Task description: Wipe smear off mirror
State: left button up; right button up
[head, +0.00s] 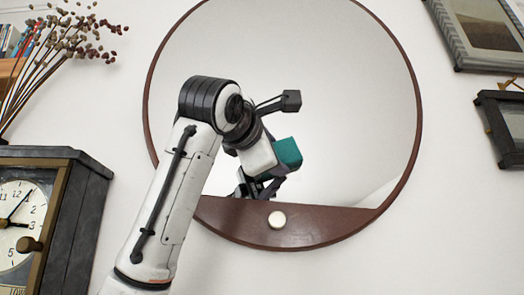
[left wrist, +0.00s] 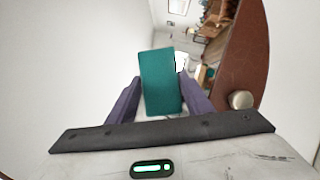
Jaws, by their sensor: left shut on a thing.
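The round mirror (head: 330,90) hangs on the white wall in a thin dark brown frame, with a wide brown lower section. My left gripper (head: 265,187) is in front of the mirror's lower middle, partly hidden by my own wrist. It is shut on a teal block (head: 287,152), which looks like a wiping pad. In the left wrist view the teal block (left wrist: 160,80) sits between the two dark fingers, its broad face toward the camera. I cannot tell whether it touches the glass. I make out no smear on the visible glass; part of the mirror is hidden behind my arm.
A pale round knob (head: 277,220) sits on the brown lower section of the mirror. A dark clock (head: 85,205) and dried stems (head: 50,60) are at the left. Two framed pictures (head: 480,35) (head: 508,125) hang at the right. The mirror's right side is clear.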

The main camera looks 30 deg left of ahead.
aim_at(290, 157)
pick_arm(q)
jog(key=shift+w+d+f, duration=0.15)
jog(key=shift+w+d, duration=0.45)
jog(key=shift+d, duration=0.3)
jog(key=shift+w+d+f, duration=0.15)
jog(key=shift+w+d, duration=0.4)
jog(key=shift+d, duration=0.3)
jog(key=shift+s+a, duration=0.25)
jog(key=shift+a, duration=0.2)
jog(key=s+a+r+b, duration=0.1)
jog(key=s+a+b, duration=0.1)
jog(key=s+a, duration=0.3)
jog(key=shift+s+a, duration=0.3)
jog(key=shift+a, duration=1.7)
jog(key=shift+r, duration=0.1)
jog(key=s+d+b, duration=0.2)
jog(key=s+d, duration=0.1)
jog(key=s, duration=0.2)
jog(key=shift+s+d, duration=0.1)
jog(key=shift+d, duration=0.05)
